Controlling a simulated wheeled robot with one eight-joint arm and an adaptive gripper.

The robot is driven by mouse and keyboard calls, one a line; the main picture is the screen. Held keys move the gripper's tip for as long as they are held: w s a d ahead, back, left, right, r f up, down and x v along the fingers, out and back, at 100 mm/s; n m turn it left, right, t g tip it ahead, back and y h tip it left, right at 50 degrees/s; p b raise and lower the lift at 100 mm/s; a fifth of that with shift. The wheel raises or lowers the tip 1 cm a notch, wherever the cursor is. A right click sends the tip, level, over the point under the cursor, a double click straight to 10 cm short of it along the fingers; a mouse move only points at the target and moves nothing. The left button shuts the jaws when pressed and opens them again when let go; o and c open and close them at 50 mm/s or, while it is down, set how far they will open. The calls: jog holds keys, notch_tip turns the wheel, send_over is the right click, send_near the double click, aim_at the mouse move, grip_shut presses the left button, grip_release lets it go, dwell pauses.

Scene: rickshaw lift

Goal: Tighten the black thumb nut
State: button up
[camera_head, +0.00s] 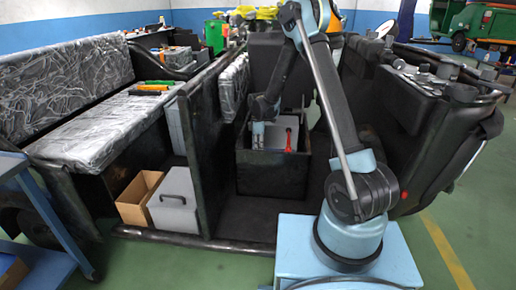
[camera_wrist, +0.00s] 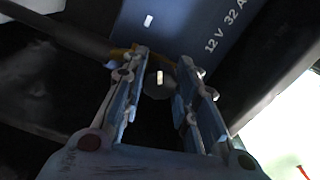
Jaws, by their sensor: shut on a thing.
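The black thumb nut (camera_wrist: 157,86) shows as a dark round shape between the fingers of my gripper (camera_wrist: 163,62) in the wrist view. The fingers stand on both sides of it and are shut on it. How far it is screwed down cannot be seen. A blue-grey battery face (camera_wrist: 190,28) marked "12 V 32 A" lies just beyond the fingertips. In the head view my gripper (camera_head: 258,133) reaches down into an open black box (camera_head: 262,176) at the battery (camera_head: 278,130). The nut is too small to make out there.
A red part (camera_head: 289,141) stands in the box right of my gripper. The rickshaw's black side panel (camera_head: 205,150) rises on the left. A silver-grey seat (camera_head: 110,120) with tools on it lies farther left. A grey case (camera_head: 175,203) and a cardboard box (camera_head: 138,197) stand below it.

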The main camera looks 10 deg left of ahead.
jog(key=m, duration=1.1)
jog(key=shift+m, duration=0.4)
jog(key=m, duration=1.1)
jog(key=shift+a, duration=0.1)
jog(key=shift+s+m, duration=0.1)
jog(key=shift+m, duration=0.2)
jog(key=o, duration=0.8)
